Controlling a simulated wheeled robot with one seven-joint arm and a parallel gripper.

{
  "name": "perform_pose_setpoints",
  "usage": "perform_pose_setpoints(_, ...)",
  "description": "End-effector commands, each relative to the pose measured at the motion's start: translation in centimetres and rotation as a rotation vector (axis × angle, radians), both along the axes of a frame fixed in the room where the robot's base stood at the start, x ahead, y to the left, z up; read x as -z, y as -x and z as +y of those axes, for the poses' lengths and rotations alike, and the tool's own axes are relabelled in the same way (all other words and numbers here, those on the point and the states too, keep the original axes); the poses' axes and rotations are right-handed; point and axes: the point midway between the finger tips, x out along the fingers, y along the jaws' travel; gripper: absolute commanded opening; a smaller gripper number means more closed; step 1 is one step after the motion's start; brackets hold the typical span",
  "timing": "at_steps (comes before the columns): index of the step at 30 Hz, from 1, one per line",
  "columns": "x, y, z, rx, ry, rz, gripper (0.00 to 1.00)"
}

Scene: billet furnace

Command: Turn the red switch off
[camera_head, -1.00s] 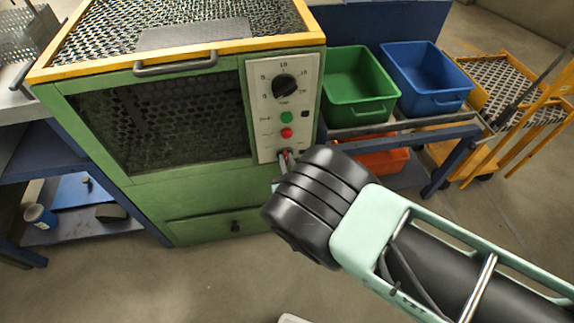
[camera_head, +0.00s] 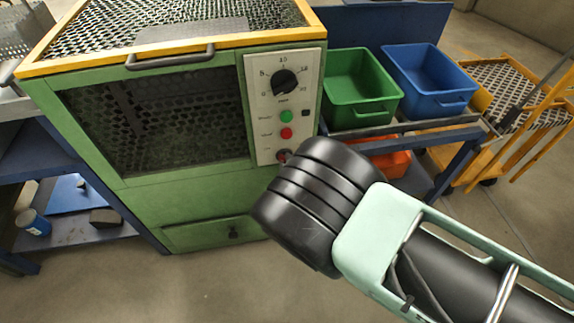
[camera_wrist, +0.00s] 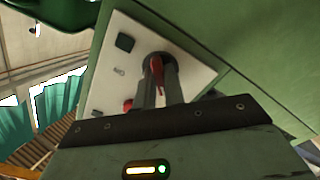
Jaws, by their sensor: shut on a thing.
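The red switch (camera_wrist: 157,74) is on the pale control panel (camera_wrist: 125,60) of the green furnace. In the wrist view it is a red lever in front of a dark round base, between the two fingers of my gripper (camera_wrist: 158,88). My gripper is shut on it. In the head view only a little of the switch (camera_head: 283,156) shows at the bottom of the panel (camera_head: 259,110); my dark wrist hides the fingers and most of the switch.
Above the switch are a red button (camera_head: 286,133), a green button (camera_head: 286,116) and a black dial (camera_head: 284,83). A green bin (camera_head: 362,112) and a blue bin (camera_head: 440,103) stand to the right on a bench. An orange bin (camera_head: 392,165) sits below.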

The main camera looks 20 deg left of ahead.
Motion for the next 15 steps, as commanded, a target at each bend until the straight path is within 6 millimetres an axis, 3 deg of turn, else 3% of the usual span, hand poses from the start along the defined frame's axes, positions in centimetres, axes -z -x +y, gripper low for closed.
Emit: perform_pose_setpoints(15,0.15,0.11,-0.04,-0.001,0.033,-0.016,0.0)
